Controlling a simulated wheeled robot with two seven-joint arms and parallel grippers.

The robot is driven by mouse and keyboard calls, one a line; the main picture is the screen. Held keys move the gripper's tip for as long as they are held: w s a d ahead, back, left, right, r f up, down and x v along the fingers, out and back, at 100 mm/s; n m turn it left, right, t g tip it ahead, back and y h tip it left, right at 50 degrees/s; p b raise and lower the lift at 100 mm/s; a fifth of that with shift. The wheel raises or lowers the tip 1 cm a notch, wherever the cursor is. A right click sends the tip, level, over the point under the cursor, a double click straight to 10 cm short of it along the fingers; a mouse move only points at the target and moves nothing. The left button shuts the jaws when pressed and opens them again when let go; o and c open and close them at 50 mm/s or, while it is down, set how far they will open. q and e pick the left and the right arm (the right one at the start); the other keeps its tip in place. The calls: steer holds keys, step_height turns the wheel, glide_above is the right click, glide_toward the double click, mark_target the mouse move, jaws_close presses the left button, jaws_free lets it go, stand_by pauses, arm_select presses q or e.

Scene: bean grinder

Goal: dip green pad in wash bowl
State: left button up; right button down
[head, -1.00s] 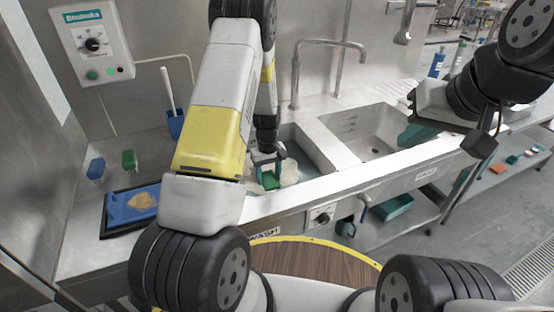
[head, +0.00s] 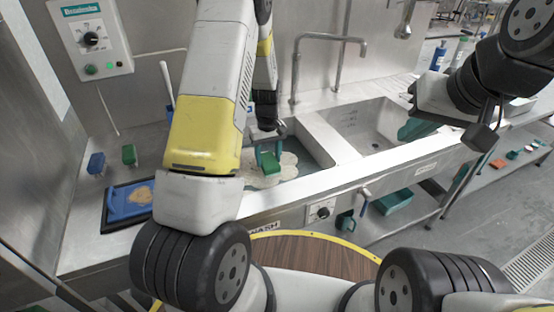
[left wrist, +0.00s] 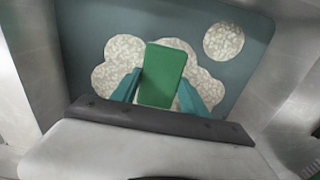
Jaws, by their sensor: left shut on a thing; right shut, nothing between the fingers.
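The green pad (head: 270,163) is gripped by my left gripper (head: 268,156) in the left sink basin, the wash bowl (head: 312,168). In the left wrist view the green pad (left wrist: 163,75) sits between the two teal fingers of my left gripper (left wrist: 160,92). Pale foam (left wrist: 112,68) lies around the pad on the grey-green water (left wrist: 85,30). I cannot tell how deep the pad is. My right gripper (head: 410,133) is shut and empty, its teal fingers above the right basin's right side.
The right basin (head: 365,130) is beside the wash bowl, with a tall faucet (head: 330,40) behind. On the left counter are a blue board (head: 128,203) with a tan patch, a green block (head: 129,155) and a blue block (head: 96,163). A teal tub (head: 393,202) is below.

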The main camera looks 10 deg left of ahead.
mark_target(268, 160)
arm_select(q)
step_height(268, 160, up, 10)
steer(key=shift+r, duration=0.25)
stand_by(0.6)
stand_by(1.0)
